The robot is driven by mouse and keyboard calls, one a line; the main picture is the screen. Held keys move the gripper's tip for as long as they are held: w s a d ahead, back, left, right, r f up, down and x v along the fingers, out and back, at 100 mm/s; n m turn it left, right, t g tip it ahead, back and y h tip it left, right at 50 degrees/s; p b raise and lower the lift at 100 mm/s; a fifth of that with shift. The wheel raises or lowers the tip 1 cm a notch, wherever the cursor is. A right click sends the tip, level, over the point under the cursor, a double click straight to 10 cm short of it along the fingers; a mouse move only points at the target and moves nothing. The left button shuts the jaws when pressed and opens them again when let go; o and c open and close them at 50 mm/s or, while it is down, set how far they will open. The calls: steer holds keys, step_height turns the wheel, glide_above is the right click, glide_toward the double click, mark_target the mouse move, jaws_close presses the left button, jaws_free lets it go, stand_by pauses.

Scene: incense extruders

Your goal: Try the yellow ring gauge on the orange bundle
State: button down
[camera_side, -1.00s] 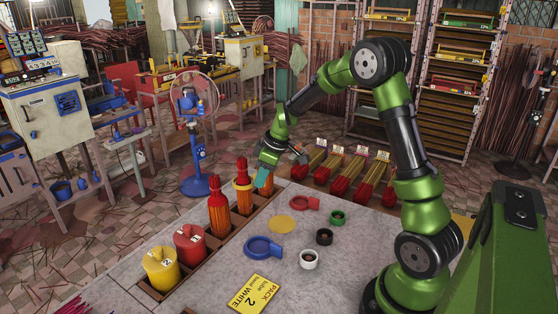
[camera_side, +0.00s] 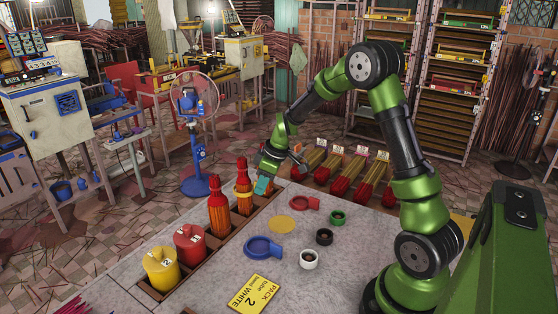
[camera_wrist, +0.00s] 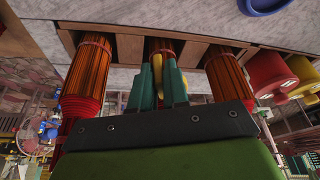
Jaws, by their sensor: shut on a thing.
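The orange bundle (camera_side: 243,204) stands upright in a slot of the wooden rack, with a red top. It is the middle bundle in the wrist view (camera_wrist: 161,46). The yellow ring gauge (camera_side: 243,189) shows as a band across the bundle's upper part and appears to be around it. My gripper (camera_side: 262,185) is just right of that bundle, shut on the gauge's handle. In the wrist view, a yellow strip of the gauge (camera_wrist: 157,68) shows between my fingers (camera_wrist: 158,88).
Another bundle (camera_side: 218,214) stands beside it, with red (camera_side: 189,245) and yellow (camera_side: 161,268) pots beyond. On the grey table lie a blue ring gauge (camera_side: 262,246), a red one (camera_side: 304,202), a yellow disc (camera_side: 281,224), several small cups and a yellow card (camera_side: 254,294).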

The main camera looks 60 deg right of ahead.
steer(key=shift+f, duration=1.35)
steer(key=shift+r, duration=0.1)
stand_by(0.5)
step_height(320, 180, up, 17)
stand_by(2.2)
